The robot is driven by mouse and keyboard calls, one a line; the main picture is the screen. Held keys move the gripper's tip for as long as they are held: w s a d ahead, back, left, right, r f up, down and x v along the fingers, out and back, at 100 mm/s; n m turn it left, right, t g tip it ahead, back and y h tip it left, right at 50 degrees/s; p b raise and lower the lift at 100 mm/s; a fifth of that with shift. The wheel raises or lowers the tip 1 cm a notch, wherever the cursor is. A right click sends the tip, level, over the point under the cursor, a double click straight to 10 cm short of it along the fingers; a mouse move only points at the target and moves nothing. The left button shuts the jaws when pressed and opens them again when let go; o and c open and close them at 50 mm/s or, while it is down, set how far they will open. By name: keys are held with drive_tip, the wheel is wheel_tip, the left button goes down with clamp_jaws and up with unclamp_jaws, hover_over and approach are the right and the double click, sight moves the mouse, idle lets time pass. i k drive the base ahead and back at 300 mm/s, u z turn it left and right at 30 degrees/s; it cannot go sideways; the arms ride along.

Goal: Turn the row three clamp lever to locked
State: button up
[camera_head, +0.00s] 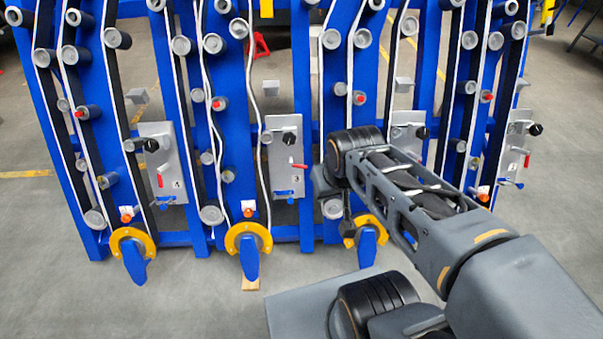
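Several grey clamp plates hang in a line on the blue frame, each with small levers. The leftmost plate (162,160) has a red lever (160,181) pointing down and a mark that looks like a 4. The second plate from the left (284,145) has a red lever (299,166) lying about level, a black knob (289,138) and a blue lever (284,193) at its foot. Its row number is too small to read. My gripper (347,220) is small and dark, to the right of this second plate; its fingers cannot be made out.
My arm covers part of the third plate from the left (408,118). The rightmost plate (515,140) has its red lever (527,160) pointing down. Yellow rings with blue feet (249,240) stick out low at the front. The grey floor at front left is clear.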

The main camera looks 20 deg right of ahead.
sight(291, 165)
drive_tip(key=u, duration=0.85)
drive_tip(key=i, duration=0.5)
drive_tip(key=z, duration=0.85)
